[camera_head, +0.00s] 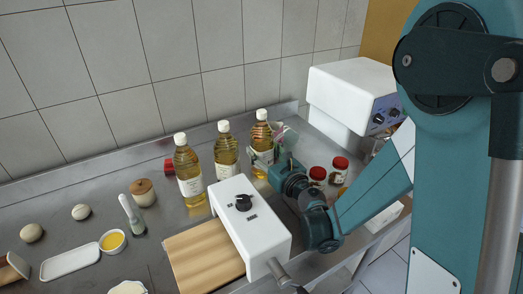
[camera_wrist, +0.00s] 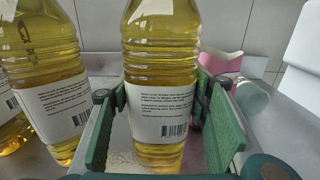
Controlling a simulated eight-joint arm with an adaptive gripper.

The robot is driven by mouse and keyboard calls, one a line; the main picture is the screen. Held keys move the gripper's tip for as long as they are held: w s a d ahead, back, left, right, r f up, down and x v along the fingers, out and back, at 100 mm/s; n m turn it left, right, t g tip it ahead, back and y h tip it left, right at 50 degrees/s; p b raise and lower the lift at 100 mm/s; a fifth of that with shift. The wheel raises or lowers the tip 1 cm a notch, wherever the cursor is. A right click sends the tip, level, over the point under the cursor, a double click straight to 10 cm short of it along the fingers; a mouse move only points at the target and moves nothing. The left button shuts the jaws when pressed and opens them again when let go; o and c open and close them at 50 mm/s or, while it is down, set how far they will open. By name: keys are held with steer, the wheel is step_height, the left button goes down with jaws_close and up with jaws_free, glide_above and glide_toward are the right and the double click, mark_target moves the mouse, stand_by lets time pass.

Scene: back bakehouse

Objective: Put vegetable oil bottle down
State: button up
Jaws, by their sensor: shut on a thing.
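A vegetable oil bottle (camera_head: 261,131) with golden oil, a white cap and a white label is the rightmost of three alike bottles near the back of the steel counter. My gripper (camera_head: 264,157) comes from the right and is shut on this bottle. In the wrist view the bottle (camera_wrist: 161,60) is upright between the green finger pads of my gripper (camera_wrist: 163,125), its label facing the camera. Its base is low in that view, and I cannot tell whether it touches the counter. The middle bottle (camera_head: 226,150) and the left bottle (camera_head: 188,172) stand to its left.
A white machine (camera_head: 250,225) with a black knob and a wooden board (camera_head: 203,260) are in front of the bottles. Red-lidded jars (camera_head: 318,176) stand to the right, below a larger white appliance (camera_head: 345,92). A wooden-lidded jar (camera_head: 143,193) stands left. The tiled wall is behind.

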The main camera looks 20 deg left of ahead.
steer(key=shift+f, duration=0.1)
steer(key=o, duration=1.5)
steer(key=shift+r, duration=0.2)
steer(key=v, duration=1.2)
